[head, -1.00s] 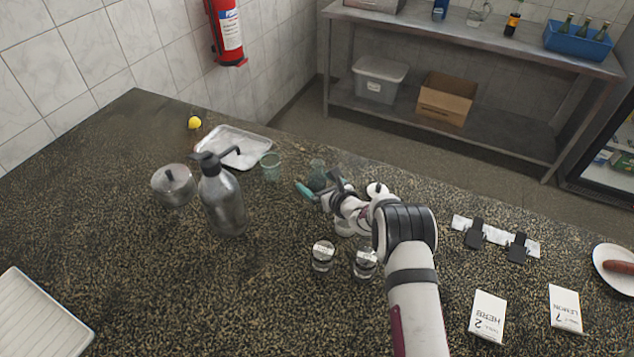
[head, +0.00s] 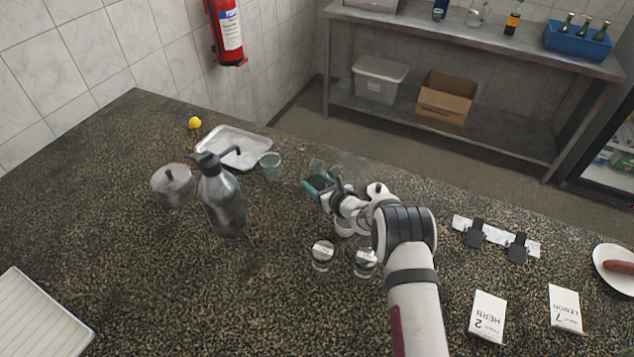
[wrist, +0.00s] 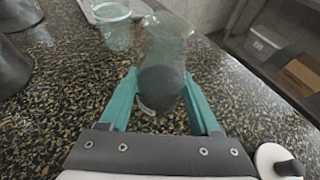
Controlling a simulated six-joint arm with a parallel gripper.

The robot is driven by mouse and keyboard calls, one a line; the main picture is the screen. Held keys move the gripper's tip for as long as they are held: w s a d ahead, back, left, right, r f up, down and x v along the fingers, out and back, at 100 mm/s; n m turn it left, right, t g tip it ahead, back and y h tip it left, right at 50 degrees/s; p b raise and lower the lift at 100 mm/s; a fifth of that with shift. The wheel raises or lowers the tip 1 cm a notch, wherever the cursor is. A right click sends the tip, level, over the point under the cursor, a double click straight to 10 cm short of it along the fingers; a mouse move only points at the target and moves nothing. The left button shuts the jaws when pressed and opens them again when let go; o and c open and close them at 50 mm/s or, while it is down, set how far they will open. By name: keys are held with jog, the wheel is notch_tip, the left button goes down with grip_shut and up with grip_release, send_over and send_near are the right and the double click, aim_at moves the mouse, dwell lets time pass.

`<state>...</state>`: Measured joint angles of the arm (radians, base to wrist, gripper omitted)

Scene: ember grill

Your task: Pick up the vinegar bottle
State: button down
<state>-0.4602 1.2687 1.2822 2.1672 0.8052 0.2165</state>
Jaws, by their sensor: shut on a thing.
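The vinegar bottle (head: 317,168) appears to be the clear glass vessel with dark contents, near the far edge of the counter. In the wrist view the vessel (wrist: 167,55) stands between the two teal fingers, with a flared clear top and a dark lower part. I cannot read any label naming it. My gripper (head: 322,186) is shut on it, one finger on each side; it also shows in the wrist view (wrist: 160,84). The bottle's base is near the counter; I cannot tell whether it touches.
A clear greenish glass (head: 271,167) stands just left, by a metal tray (head: 236,145). Two small jars (head: 323,256) (head: 364,263) stand nearer, beside my arm. The front middle counter is clear.

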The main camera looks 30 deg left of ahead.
aim_at(321, 172)
jog(key=shift+r, duration=0.9)
jog(key=r, duration=0.2)
jog(key=shift+d+r, duration=0.25)
jog(key=shift+r, duration=0.05)
jog(key=d+r, duration=0.6)
jog(key=d, duration=0.5)
jog(key=shift+w+r, duration=0.3)
jog(key=shift+w, duration=0.15)
jog(key=shift+d, duration=0.1)
jog(key=shift+s, duration=0.1)
